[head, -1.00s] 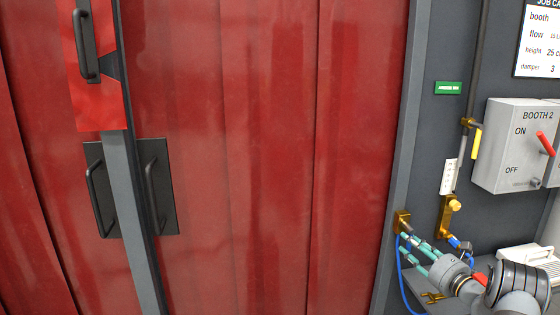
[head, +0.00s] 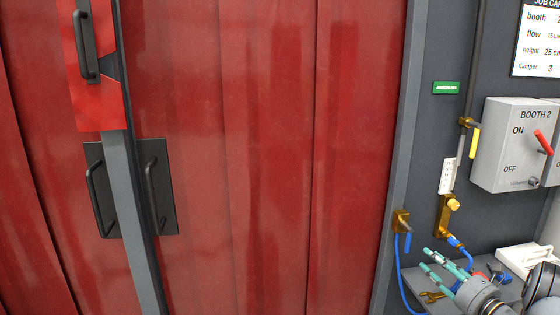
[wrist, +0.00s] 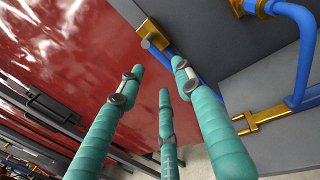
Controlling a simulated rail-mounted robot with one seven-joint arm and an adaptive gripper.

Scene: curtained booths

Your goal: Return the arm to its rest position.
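My gripper (head: 427,258) is at the lower right of the head view, over the grey shelf beside the curtain frame. Its teal fingers point up and to the left. In the wrist view, its three fingers (wrist: 158,76) are spread apart with nothing between them, so it is open. Part of my arm is cut off by the bottom right of the head view. The brass fitting also shows beyond the fingers in the wrist view (wrist: 152,40).
Red curtains (head: 270,150) with black handles (head: 100,195) fill the left. A grey BOOTH 2 switch box (head: 512,150) hangs on the right wall. A yellow-handled valve (head: 474,142), a blue hose (head: 401,275) and a wrench (head: 432,297) on the shelf (head: 415,277) are near my arm.

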